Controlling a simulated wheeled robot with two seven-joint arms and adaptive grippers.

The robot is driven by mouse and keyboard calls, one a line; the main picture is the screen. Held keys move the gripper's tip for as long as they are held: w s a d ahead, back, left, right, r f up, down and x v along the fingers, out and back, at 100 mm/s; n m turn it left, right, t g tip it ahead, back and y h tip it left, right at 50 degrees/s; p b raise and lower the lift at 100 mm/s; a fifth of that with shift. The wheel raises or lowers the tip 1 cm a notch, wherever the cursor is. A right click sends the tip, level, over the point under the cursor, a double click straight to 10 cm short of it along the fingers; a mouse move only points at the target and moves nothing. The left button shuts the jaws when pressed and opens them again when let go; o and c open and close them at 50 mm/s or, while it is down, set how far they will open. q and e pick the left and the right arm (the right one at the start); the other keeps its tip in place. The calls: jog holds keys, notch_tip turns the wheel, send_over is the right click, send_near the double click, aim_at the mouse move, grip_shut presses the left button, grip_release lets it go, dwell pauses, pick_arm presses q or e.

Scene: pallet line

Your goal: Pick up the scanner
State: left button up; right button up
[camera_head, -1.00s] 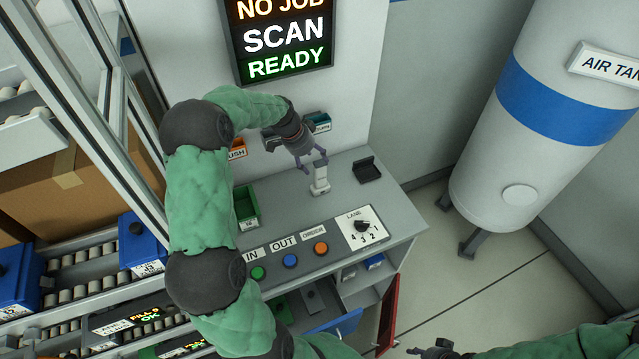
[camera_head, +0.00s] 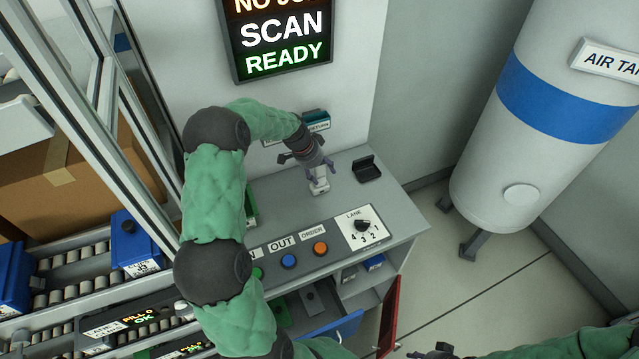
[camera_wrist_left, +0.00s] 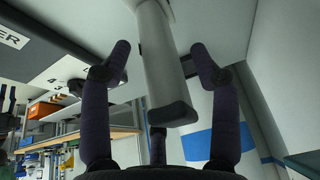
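The scanner (camera_head: 320,187) is a small light-grey handheld device standing upright on the grey console top (camera_head: 350,200). My left gripper (camera_head: 319,171) is right above it with its fingers around its upper part. In the left wrist view the scanner (camera_wrist_left: 165,75) extends between the spread fingers of the left gripper (camera_wrist_left: 160,56). Gaps show between the scanner and the side fingers, so the gripper is open. Whether the third finger, behind the scanner, touches it is unclear. My right gripper (camera_head: 436,351) shows only partly at the bottom edge; its fingers cannot be read.
A black open holder (camera_head: 367,169) sits right of the scanner. In front are blue (camera_head: 289,262) and orange (camera_head: 320,248) buttons and a lane dial (camera_head: 362,226). A green bin (camera_head: 252,208) is partly behind my left arm. A sign (camera_head: 281,38) hangs on the wall behind.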

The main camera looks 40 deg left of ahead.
pick_arm(q)
grip_shut()
